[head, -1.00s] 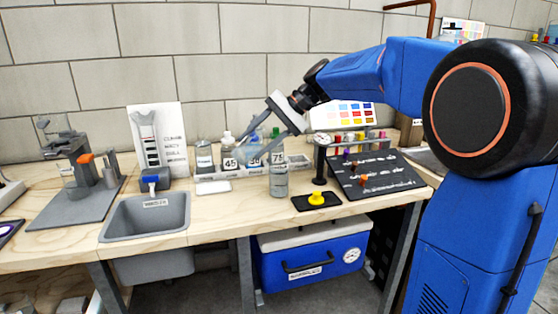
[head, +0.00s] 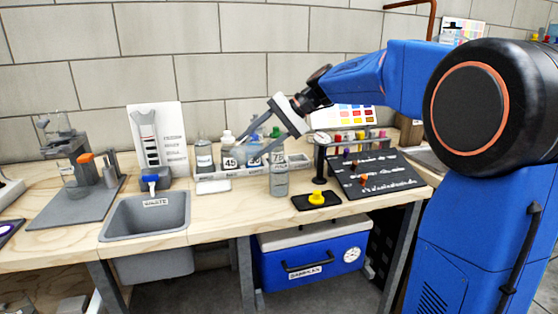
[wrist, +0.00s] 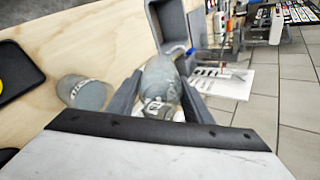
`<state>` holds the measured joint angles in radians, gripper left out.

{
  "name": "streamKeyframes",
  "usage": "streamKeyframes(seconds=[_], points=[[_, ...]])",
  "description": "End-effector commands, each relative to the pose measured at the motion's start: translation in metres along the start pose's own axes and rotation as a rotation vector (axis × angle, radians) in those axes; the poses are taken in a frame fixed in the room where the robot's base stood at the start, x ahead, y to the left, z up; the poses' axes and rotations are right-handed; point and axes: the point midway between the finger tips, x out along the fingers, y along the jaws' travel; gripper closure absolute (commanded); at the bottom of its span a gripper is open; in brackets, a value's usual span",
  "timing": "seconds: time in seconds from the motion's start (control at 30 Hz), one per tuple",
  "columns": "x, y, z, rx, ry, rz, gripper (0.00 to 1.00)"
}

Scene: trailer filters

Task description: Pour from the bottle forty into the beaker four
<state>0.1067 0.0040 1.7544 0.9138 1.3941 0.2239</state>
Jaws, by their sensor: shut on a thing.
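My gripper (head: 268,136) is shut on a clear bottle, which shows between the fingers in the wrist view (wrist: 160,85). Its label is too blurred there to read. In the head view the fingers reach down over the labelled row at the back of the bench and partly hide a bluish bottle (head: 253,158) whose number I cannot read surely. A clear vessel marked 75 (head: 279,180) stands upright on the bench in front, apart from the fingers; it also shows in the wrist view (wrist: 85,93). I cannot make out a beaker marked four.
A bottle marked 45 (head: 230,162) stands in the row. A grey waste sink (head: 146,228) is to the left. A black pad with a yellow knob (head: 317,198) and a dark sloped board (head: 375,178) lie to the right. The front bench strip between sink and pad is mostly clear.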

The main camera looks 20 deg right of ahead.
Motion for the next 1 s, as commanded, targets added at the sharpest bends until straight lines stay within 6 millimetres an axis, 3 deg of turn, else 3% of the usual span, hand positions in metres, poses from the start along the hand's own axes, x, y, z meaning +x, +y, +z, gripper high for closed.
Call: streamKeyframes(seconds=[1.0], points=[[0.0016,0.0008,-0.0004,0.0,-0.019,-0.059,0.9]])
